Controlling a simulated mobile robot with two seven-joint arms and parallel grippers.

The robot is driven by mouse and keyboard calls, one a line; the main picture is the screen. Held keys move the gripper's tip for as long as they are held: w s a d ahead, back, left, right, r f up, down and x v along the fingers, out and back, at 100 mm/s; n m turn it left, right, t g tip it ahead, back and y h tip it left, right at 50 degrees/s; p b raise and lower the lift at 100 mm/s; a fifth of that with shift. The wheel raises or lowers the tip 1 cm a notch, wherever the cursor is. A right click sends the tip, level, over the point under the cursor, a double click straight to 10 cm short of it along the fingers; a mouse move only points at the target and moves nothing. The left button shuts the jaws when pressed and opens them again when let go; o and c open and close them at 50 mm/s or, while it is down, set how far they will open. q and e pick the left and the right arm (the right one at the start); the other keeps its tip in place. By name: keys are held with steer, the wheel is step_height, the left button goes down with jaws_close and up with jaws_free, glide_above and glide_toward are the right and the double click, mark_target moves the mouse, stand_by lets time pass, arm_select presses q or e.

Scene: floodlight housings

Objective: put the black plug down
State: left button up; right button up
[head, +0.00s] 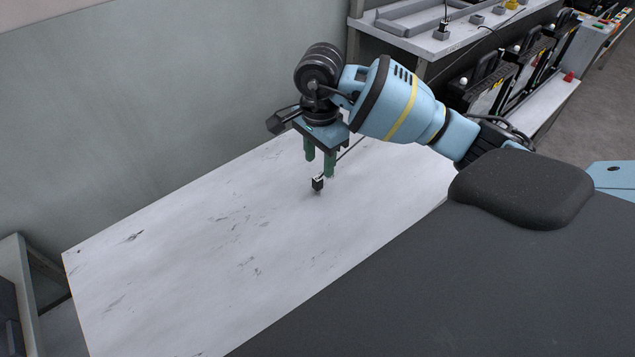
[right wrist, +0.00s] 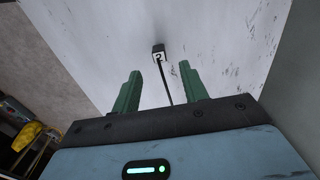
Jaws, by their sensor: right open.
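The black plug (head: 317,184) is on the white tabletop, just below the right gripper's fingertips in the head view. In the right wrist view the plug (right wrist: 158,51) shows a white label with a dark "2" on it, and a thin black cable runs from it toward the gripper. My right gripper (head: 320,166) has green fingers and points down over the table. It is open, with the fingers (right wrist: 162,80) apart and the plug beyond their tips, not held. My left gripper is not in view.
The white table (head: 215,255) has dark scuffs and is otherwise clear. A wall (head: 130,110) runs along its far side. A bench (head: 430,45) with trays and small parts stands at the back right, next to a row of dark panels (head: 490,85).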

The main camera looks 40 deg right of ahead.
mark_target(317, 178)
steer(key=f, duration=0.5)
steer(key=shift+a, duration=0.2)
jaws_close()
